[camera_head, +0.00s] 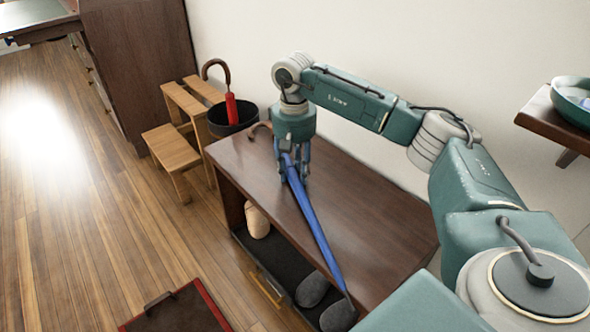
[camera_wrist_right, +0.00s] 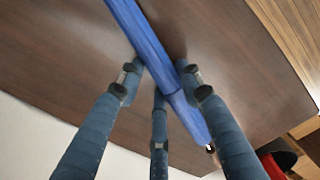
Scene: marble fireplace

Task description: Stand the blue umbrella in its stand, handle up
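The blue umbrella (camera_head: 316,226) lies slantwise on the dark wooden bench (camera_head: 375,220), its brown hooked handle (camera_head: 262,127) toward the back and its tip at the front edge. My right gripper (camera_head: 293,172) points down over its upper part. In the right wrist view, its fingers (camera_wrist_right: 160,75) sit on either side of the blue umbrella (camera_wrist_right: 150,45), close to its edges; I cannot tell whether they press on it. The dark round stand (camera_head: 247,112) is behind the bench's left end and holds a red umbrella (camera_head: 231,109), handle up. My left gripper is out of view.
A wooden step stool (camera_head: 172,147) stands left of the stand, beside a dark cabinet (camera_head: 135,60). The bench's lower shelf holds grey slippers (camera_head: 313,289) and a beige object (camera_head: 257,222). A red-edged tray (camera_head: 180,310) lies on the floor. Open floor is at left.

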